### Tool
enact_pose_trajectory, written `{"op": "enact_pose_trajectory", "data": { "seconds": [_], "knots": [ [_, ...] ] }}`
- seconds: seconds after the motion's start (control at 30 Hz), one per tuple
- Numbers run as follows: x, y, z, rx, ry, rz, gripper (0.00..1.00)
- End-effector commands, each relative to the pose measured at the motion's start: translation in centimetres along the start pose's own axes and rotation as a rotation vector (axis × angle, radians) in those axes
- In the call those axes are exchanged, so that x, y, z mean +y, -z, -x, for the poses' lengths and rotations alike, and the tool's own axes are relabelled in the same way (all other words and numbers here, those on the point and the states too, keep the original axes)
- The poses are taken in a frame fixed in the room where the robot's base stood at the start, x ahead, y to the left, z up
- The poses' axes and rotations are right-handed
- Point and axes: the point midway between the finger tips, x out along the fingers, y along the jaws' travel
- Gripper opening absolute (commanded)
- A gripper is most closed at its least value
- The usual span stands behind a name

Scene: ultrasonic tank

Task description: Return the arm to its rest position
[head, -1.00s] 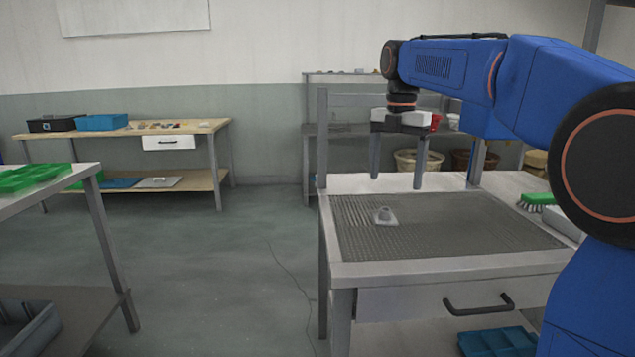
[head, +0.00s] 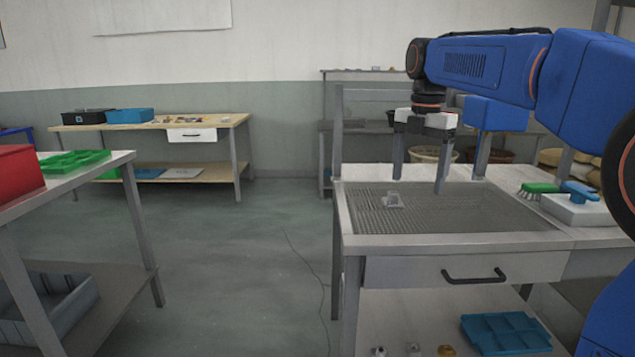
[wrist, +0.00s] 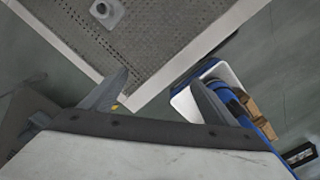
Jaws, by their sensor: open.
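My gripper (head: 419,176) hangs with its fingers pointing down above the bench with the perforated grey mesh top, and its fingers are apart with nothing between them. It also shows in the wrist view (wrist: 160,95), with the two fingers spread wide. My blue arm reaches in from the right side of the head view. The fitting also shows at the top of the wrist view (wrist: 107,10), clear of the fingers.
A blue divided tray (head: 505,333) sits on the shelf below. A table with a red box (head: 18,172) stands at left.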

Motion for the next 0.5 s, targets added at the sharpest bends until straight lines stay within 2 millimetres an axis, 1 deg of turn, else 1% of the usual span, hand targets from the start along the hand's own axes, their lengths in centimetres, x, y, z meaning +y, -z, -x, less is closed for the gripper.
{"op": "enact_pose_trajectory", "data": {
  "seconds": [0.17, 0.33, 0.47, 0.5],
  "knots": [
    [-1.7, 0.7, -0.4, -0.01, -0.017, -0.108, 0.81],
    [-3.7, 1.7, -1.1, -0.02, -0.04, -0.255, 0.81],
    [-6.0, 2.8, -2.0, -0.028, -0.068, -0.412, 0.81],
    [-7.0, 3.2, -2.4, -0.031, -0.08, -0.475, 0.81]
  ]
}}
